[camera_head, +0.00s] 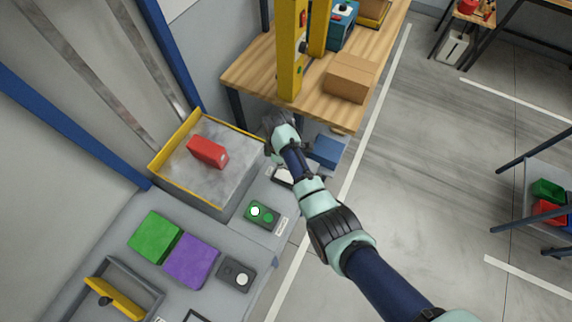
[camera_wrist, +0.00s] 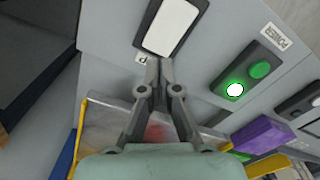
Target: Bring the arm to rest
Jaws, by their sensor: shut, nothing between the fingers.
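My arm reaches up from the lower right in the head view, over the grey console (camera_head: 190,216). My gripper (camera_wrist: 158,62) shows in the wrist view with its two fingers together and nothing between them. It is near a white rectangular panel (camera_wrist: 168,27) on the console; I cannot tell whether it touches it. In the head view the fingertips are hidden behind the wrist. A red block (camera_head: 208,151) lies in a yellow-rimmed tray (camera_head: 172,140) to the left of my wrist. A control box with a lit white button and a green button (camera_head: 262,213) sits below my wrist.
Green (camera_head: 155,236) and purple (camera_head: 190,261) blocks lie on the console, beside a grey box with a white button (camera_head: 236,275). A wooden table (camera_head: 250,75) with a yellow post (camera_head: 290,50) and cardboard box (camera_head: 349,78) stands behind. Open floor lies to the right.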

